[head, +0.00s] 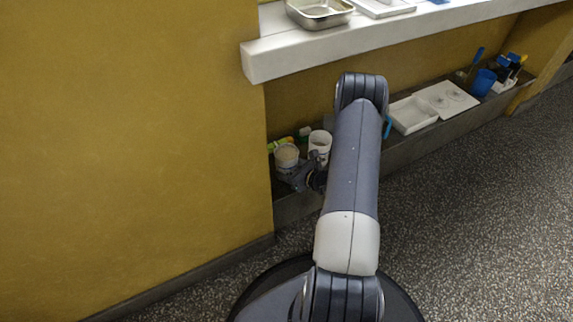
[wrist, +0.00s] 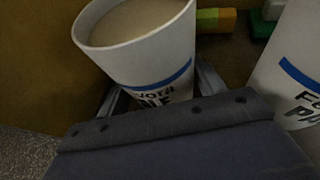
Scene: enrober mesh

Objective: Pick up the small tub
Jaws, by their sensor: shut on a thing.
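The small tub (head: 286,153) is a white round tub with pale beige contents, at the left end of the low ledge. In the wrist view the tub (wrist: 150,55) fills the upper left, tilted in the picture, with a blue band and dark lettering on its side. My gripper (head: 291,172) is at the tub's near side. In the wrist view my gripper's fingers (wrist: 160,92) stand on either side of the tub, shut on it. Whether the tub's base touches the ledge is hidden.
A second white tub (head: 320,143) stands close to the right; it also shows in the wrist view (wrist: 295,75). Yellow and green items (wrist: 215,20) lie behind. A white tray (head: 412,115) and blue cup (head: 483,82) are farther right on the ledge (head: 400,150). A white counter (head: 390,32) overhangs.

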